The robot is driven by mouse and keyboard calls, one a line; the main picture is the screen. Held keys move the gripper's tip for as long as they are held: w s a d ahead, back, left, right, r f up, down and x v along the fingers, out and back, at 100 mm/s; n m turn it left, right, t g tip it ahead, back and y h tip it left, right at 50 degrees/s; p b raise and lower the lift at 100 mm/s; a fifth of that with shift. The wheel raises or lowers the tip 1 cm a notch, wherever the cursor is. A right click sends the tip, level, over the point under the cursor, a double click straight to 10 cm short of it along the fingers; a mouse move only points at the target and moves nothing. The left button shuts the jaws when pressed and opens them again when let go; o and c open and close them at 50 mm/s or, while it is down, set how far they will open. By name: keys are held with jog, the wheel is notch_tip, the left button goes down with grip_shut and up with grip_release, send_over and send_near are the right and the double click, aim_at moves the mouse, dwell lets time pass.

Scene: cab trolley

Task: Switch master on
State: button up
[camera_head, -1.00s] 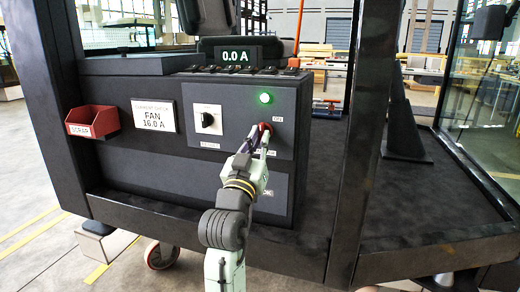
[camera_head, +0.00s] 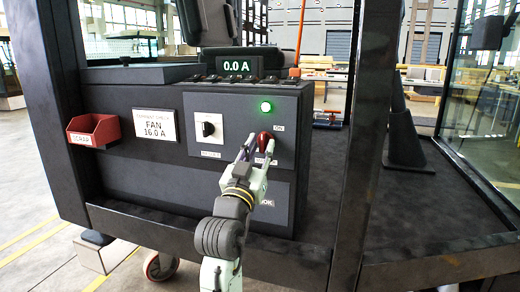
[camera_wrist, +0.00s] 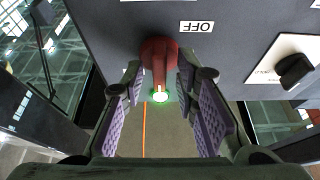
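The red master switch (camera_head: 264,139) is a rotary knob on the dark panel, below a lit green lamp (camera_head: 266,107) and near an "ON" label (camera_head: 278,128). In the wrist view the red knob (camera_wrist: 158,52) shows between my fingertips, its handle pointing toward the green lamp (camera_wrist: 160,96). An "OFF" label (camera_wrist: 197,26) lies beside it, upside down. My gripper (camera_head: 257,153) is open just in front of and below the knob. The wrist view shows my gripper (camera_wrist: 160,76) with its fingers spread on either side of the handle, with gaps.
A black selector knob (camera_head: 208,129) sits left on the same panel. A display (camera_head: 236,67) reads 0.0 A. A card (camera_head: 153,126) reads FAN 16.0 A, and a red scrap bin (camera_head: 94,130) hangs left. A dark post (camera_head: 359,150) stands right of the panel.

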jog(key=shift+s+f, duration=0.1)
jog(key=v, duration=1.1)
jog(key=shift+s+a, duration=0.15)
jog(key=shift+s, duration=0.2)
jog(key=shift+f, duration=0.1)
